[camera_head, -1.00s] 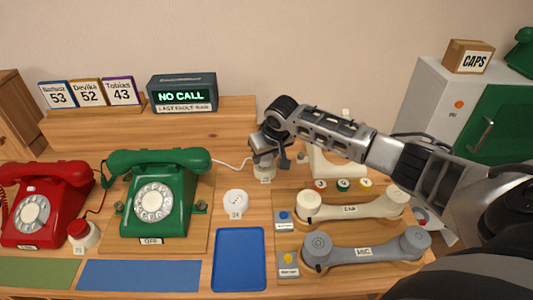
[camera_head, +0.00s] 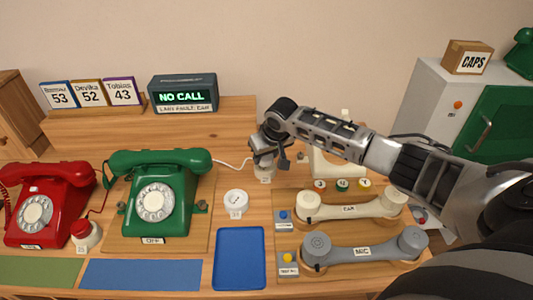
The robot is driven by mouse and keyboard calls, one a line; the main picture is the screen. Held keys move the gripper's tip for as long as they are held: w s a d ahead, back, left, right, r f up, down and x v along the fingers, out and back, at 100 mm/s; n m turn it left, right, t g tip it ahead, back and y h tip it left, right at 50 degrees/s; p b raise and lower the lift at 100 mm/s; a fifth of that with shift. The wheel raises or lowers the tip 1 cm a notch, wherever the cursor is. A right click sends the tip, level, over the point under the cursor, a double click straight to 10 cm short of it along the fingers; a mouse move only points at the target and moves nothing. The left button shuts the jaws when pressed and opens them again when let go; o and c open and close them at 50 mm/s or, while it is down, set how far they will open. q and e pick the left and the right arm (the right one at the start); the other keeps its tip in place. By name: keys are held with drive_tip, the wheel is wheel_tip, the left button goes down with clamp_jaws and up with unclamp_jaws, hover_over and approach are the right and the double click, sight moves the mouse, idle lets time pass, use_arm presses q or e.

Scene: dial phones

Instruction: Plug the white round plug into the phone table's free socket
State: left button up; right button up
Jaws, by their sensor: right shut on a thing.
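My right gripper (camera_head: 264,152) points down, shut on the white round plug, which its fingers mostly hide. A white cord (camera_head: 232,164) runs from the green phone (camera_head: 157,195) to this spot. Another white round socket (camera_head: 235,202) with a label stands uncovered to the lower left, with nothing plugged in on top. My left gripper is not in view.
A red phone (camera_head: 38,205) has a red plug (camera_head: 83,232) in a white base. A blue tray (camera_head: 239,258), a cream handset (camera_head: 350,208) and a grey handset (camera_head: 363,250) lie in front. A sign (camera_head: 182,95) reads NO CALL. Bare wood lies behind the green phone.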

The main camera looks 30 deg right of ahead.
drive_tip(key=shift+f, duration=0.7)
idle(0.5)
drive_tip(key=o, duration=1)
drive_tip(key=shift+c, duration=0.2)
